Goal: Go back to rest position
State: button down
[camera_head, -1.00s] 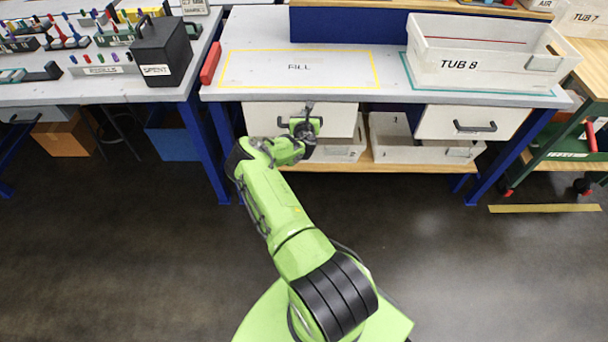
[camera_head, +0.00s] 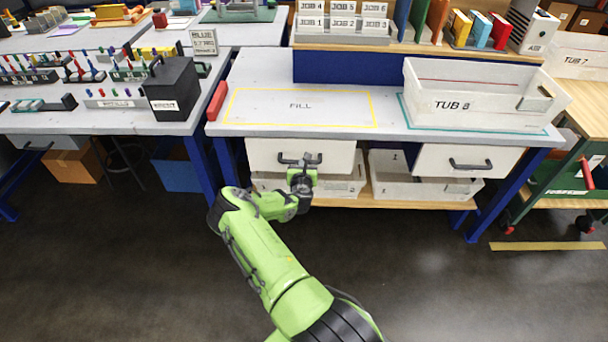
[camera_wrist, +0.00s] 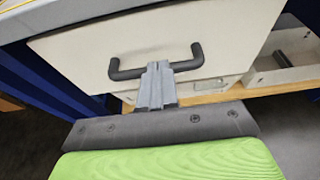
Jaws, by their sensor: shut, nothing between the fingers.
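My gripper (camera_head: 306,161) is in front of the left white drawer (camera_head: 270,155) under the workbench. In the wrist view my gripper (camera_wrist: 158,68) shows its fingers together with nothing between them. The fingers overlap the dark handle (camera_wrist: 127,72) of that drawer in the picture; I cannot tell whether they touch it. My green arm reaches up from the bottom of the head view.
The workbench top (camera_head: 262,70) has an empty yellow FILL outline and TUB 8 (camera_head: 450,105) on its right. White bins (camera_head: 415,190) sit on the wooden shelf below. Floor in front is clear.

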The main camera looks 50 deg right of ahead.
jog(key=v, duration=0.6)
jog(key=shift+s+p, duration=0.2)
jog(key=shift+p, duration=0.1)
jog(key=shift+r, duration=0.1)
notch_tip(320, 180, up, 12)
jog(key=a+m+g+p, duration=0.2)
jog(key=m+g, duration=0.2)
jog(key=m, duration=0.8)
jog(key=s+a+r+m+y+p, duration=0.3)
jog(key=s+a+r+m+y, duration=0.1)
jog(key=a+r+m, duration=0.75)
jog(key=s+a+r+m+y+p, duration=0.1)
jog(key=s+a+r+y, duration=0.55)
jog(key=a+r, duration=0.65)
jog(key=s+a+r+m+p, duration=0.1)
jog(key=s+a+r, duration=0.1)
jog(key=s+a, duration=0.8)
jog(key=s, duration=0.4)
jog(key=shift+s+a+r+m+p, duration=0.15)
jog(key=shift+s+r+m+p, duration=0.05)
jog(key=shift+s+m+p, duration=0.2)
